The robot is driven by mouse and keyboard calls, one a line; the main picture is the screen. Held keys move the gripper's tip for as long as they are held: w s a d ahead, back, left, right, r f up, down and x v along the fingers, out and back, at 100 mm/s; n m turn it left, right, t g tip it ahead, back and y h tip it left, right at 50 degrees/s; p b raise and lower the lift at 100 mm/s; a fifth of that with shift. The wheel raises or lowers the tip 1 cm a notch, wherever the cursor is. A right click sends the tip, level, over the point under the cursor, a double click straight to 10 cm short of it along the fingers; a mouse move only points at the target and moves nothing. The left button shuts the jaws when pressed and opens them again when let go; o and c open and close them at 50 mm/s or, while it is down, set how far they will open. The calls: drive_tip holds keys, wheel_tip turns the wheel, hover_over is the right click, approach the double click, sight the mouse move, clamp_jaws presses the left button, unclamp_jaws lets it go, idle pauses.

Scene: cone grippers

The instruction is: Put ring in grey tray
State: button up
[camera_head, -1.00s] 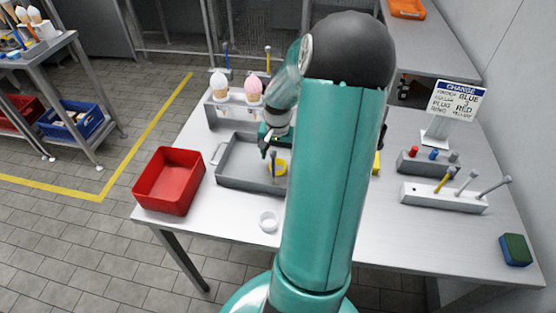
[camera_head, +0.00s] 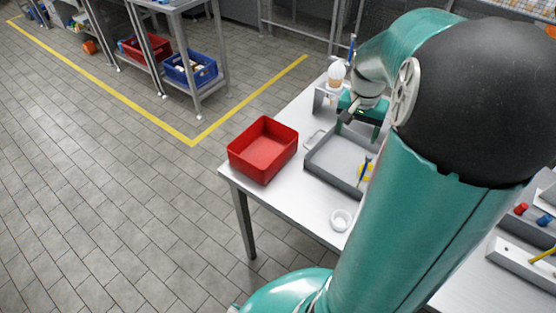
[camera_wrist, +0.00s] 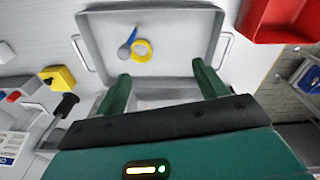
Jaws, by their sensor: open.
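The grey tray (camera_head: 340,157) lies on the metal table; it also shows in the wrist view (camera_wrist: 185,18). A yellow ring (camera_wrist: 141,49) lies inside it on the tray floor; in the head view the ring (camera_head: 362,174) is partly hidden by my arm. A blue-handled tool with a grey end (camera_wrist: 127,46) lies next to the ring, close to or touching it. My gripper (camera_wrist: 160,68) is open and empty, with its two green fingers spread above the tray's near side. In the head view my gripper (camera_head: 360,126) is over the tray's far part.
A red bin (camera_head: 263,150) stands left of the tray. A small white round dish (camera_head: 341,219) sits near the table's front edge. An ice-cream cone holder (camera_head: 325,98) stands behind the tray. A yellow block (camera_wrist: 58,78) is beside the tray.

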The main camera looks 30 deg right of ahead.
drive_tip(key=s+a+r+n+t, duration=0.1)
drive_tip(key=s+a+r+n, duration=0.1)
drive_tip(key=a, duration=0.7)
drive_tip(key=s+a+r+n+t, duration=0.2)
drive_tip(key=s+a+r+n, duration=0.1)
drive_tip(key=a, duration=0.6)
drive_tip(key=s+a+r+n+t+y, duration=0.1)
drive_tip(key=a+r+n, duration=0.4)
drive_tip(key=a, duration=0.5)
drive_tip(key=shift+s+n+t, duration=0.3)
drive_tip(key=shift+s+t, duration=0.3)
drive_tip(key=shift+s, duration=0.4)
